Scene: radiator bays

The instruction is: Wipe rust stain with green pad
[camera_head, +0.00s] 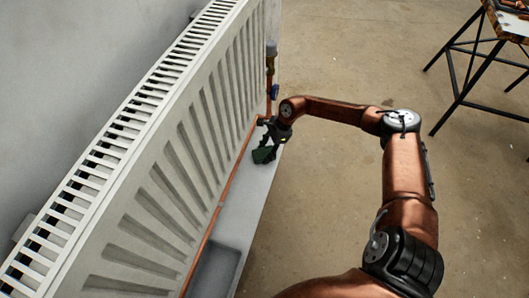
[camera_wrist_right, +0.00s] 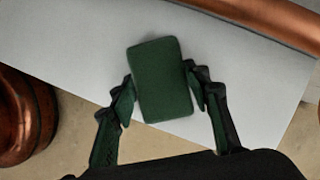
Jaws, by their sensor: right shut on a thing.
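The green pad (camera_wrist_right: 162,80) is a dark green rounded block between the two fingers of my right gripper (camera_wrist_right: 165,95) in the right wrist view, which is shut on it. In the head view my right gripper (camera_head: 268,145) is low beside the radiator, and the green pad (camera_head: 263,155) shows at its tip over the pale ledge (camera_head: 247,196). I cannot tell whether the pad touches the ledge. No rust stain can be made out in either view. My left gripper is not in view.
A white radiator (camera_head: 165,150) stands along the wall at left. A copper pipe (camera_head: 212,222) runs under its front, with a blue-handled valve (camera_head: 275,91) at the far end. A trestle table (camera_head: 510,22) stands at the upper right. The concrete floor (camera_head: 320,190) between is clear.

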